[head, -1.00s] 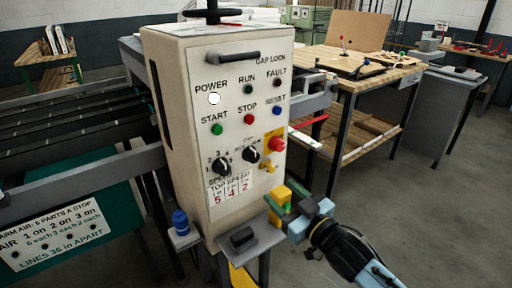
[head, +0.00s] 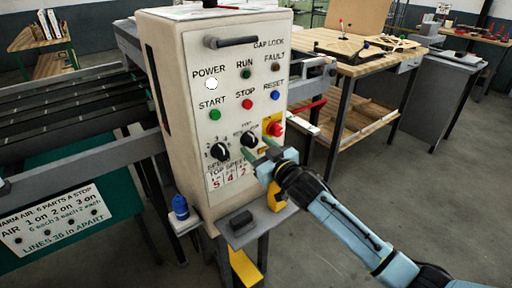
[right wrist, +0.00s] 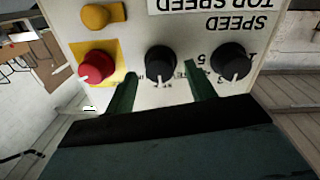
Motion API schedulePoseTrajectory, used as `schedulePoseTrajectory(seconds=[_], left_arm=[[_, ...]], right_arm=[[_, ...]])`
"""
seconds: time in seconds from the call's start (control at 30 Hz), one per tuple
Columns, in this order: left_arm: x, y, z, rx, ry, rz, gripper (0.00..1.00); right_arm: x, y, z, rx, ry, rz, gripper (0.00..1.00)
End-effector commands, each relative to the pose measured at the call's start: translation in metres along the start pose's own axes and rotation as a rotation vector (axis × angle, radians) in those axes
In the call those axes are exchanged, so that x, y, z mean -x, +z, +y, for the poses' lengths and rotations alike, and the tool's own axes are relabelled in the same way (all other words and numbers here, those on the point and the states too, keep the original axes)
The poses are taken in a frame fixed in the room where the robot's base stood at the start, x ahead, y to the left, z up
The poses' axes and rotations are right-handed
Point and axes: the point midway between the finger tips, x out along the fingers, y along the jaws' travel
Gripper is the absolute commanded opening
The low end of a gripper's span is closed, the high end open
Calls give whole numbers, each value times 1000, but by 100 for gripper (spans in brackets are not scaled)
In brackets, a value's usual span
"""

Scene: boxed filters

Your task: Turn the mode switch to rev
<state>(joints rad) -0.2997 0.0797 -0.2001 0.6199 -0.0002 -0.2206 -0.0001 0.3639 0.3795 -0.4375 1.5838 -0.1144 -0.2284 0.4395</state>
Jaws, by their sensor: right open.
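The mode switch (head: 249,139) is a round black knob with a white pointer mark, in the lower middle of the cream control box (head: 212,110). Its small labels are too blurred to read surely. My right gripper (head: 257,148) is open and empty just in front of the switch, reaching in from the lower right. In the right wrist view, which is upside down, the switch (right wrist: 160,62) shows between the two green fingers (right wrist: 159,75), with a gap on both sides. I cannot tell whether the fingertips reach around it. My left gripper is out of view.
The black speed knob (head: 219,151) sits left of the switch, and a red knob (head: 276,129) on a yellow plate sits to its right. A yellow knob (right wrist: 102,16) shows in the right wrist view. A handle (head: 231,42) juts out above. A small shelf (head: 250,237) is below.

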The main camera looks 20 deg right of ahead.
Motion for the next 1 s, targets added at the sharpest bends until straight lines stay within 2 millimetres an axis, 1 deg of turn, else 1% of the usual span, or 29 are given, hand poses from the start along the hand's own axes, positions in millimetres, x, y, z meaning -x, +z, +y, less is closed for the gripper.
schedulePoseTrajectory(seconds=[0.03, 0.13, 0.47, 0.8, 1.0], left_arm=[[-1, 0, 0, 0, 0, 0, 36], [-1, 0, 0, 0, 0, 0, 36], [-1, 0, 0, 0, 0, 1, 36], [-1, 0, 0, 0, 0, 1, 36], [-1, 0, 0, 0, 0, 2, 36]], right_arm=[[-5, 0, 0, 0, 1, 0, 55], [-10, 0, 0, 0, 0, 0, 55], [-13, 0, 0, 0, -1, 1, 55], [-12, 0, 0, 0, 0, 0, 10], [-12, 0, 0, 13, 0, 1, 10]])
